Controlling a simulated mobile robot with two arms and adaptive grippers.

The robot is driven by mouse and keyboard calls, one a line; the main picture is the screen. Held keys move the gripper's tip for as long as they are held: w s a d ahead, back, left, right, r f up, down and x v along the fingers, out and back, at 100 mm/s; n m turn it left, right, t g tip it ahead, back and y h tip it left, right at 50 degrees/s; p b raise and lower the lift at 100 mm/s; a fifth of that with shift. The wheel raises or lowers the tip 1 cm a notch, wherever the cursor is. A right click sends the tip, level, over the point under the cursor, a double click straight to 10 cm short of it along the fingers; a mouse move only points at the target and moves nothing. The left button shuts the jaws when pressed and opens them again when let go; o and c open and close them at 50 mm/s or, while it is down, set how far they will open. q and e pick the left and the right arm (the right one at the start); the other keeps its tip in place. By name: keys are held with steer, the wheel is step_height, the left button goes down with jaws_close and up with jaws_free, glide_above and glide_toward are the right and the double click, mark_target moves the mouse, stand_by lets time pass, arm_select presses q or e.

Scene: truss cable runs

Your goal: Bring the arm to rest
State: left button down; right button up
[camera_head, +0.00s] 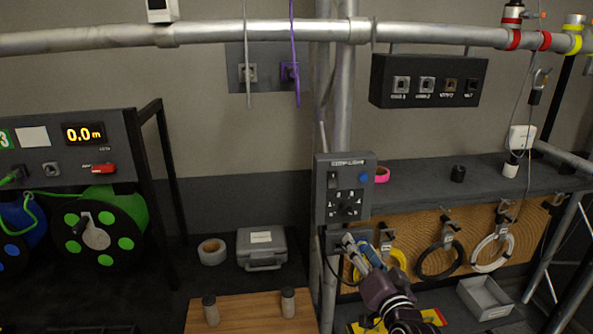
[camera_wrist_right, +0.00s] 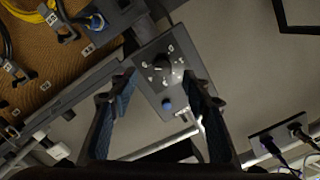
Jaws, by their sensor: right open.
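My right arm comes in from the bottom right in the head view. Its gripper (camera_head: 362,248) is just below the grey control box (camera_head: 343,188) on the upright pole, in front of the coiled cables' board. In the right wrist view my gripper (camera_wrist_right: 158,80) is open, with its two blue-padded fingers apart and nothing held between them. The control box (camera_wrist_right: 150,90), with its dial and blue button, shows beyond and between the fingers. I cannot tell whether the gripper touches anything near the pole. My left gripper is not in view.
A grey shelf (camera_head: 430,177) and the cable board (camera_head: 520,232) stand close to the right of the arm. A grey open tray (camera_head: 485,298) is at lower right. A wooden board (camera_head: 250,312), grey case (camera_head: 262,248) and tape roll (camera_head: 212,252) lie left of the pole.

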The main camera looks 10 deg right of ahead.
steer(key=s+a+f+n+g, duration=0.3)
steer(key=s+f+n+g, duration=0.3)
steer(key=s+f, duration=1.05)
steer(key=s+f+n+g, duration=0.1)
steer(key=s+f+g, duration=0.25)
steer(key=s, duration=0.65)
steer(key=s+f+n+g, duration=0.15)
steer(key=s+g, duration=0.25)
steer(key=s, duration=0.6)
steer(key=s+f+g+b, duration=0.25)
steer(key=f+b, duration=0.25)
steer(key=f, duration=2.8)
steer(key=s+d+f+b, duration=0.2)
steer(key=s+f, duration=0.7)
steer(key=f, duration=0.1)
steer(key=s+d+f+h+b, duration=0.1)
steer(key=s+d+f+b, duration=0.1)
steer(key=s+f, duration=0.6)
steer(key=shift+s+f, duration=0.4)
steer(key=shift+f, duration=0.5)
